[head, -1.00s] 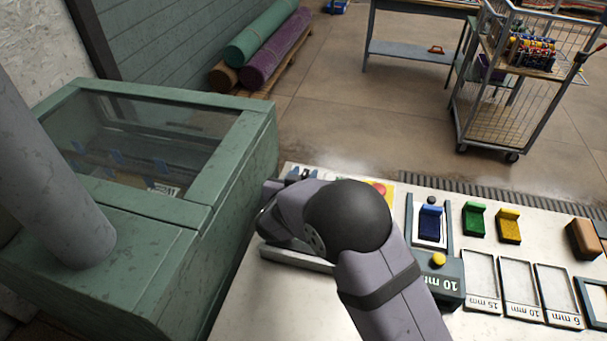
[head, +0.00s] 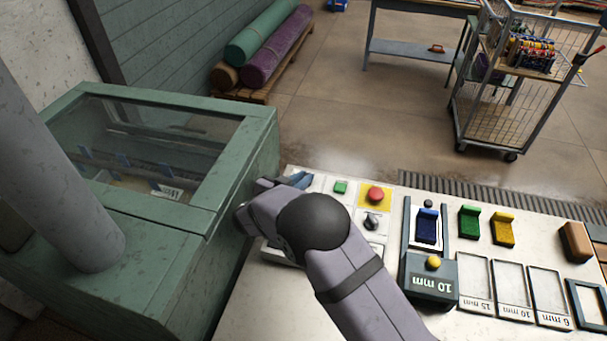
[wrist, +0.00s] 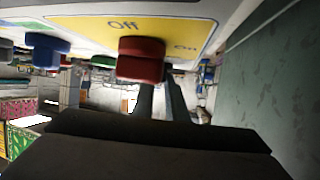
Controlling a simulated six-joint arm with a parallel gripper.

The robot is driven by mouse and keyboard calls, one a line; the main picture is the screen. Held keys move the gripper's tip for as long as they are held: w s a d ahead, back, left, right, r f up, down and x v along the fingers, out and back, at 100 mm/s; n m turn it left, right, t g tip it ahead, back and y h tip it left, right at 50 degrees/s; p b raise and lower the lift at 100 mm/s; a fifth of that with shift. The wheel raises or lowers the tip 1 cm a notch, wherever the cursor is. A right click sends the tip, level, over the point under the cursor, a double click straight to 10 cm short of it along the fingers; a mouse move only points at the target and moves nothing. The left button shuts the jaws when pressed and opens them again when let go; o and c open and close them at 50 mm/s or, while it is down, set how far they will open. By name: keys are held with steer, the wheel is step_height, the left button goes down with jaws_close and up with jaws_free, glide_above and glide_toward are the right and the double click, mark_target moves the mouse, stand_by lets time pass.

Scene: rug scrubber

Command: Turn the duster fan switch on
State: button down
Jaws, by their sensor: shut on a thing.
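A red switch knob (wrist: 141,60) sits on a yellow label plate (wrist: 190,32) in the wrist view. "Off" is printed just above the knob and "On" to its right. My gripper (wrist: 158,90) has its two dark fingers up at the knob from below and is shut on it. The fingers overlap the knob's lower edge. No duster fan name is readable.
The bench also carries a green button (head: 340,187), a red button (head: 375,194), a dark knob (head: 372,221) and a 10 mm block (head: 430,281). A blue knob (wrist: 47,45) is left of the red one. The green cabinet (head: 245,150) is close on the left.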

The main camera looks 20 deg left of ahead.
stand_by(0.3)
steer(key=c, duration=1.8)
jaws_free()
steer(key=shift+o, duration=0.2)
steer(key=shift+r, duration=0.1)
step_height(320, 180, up, 10)
steer(key=b, duration=0.2)
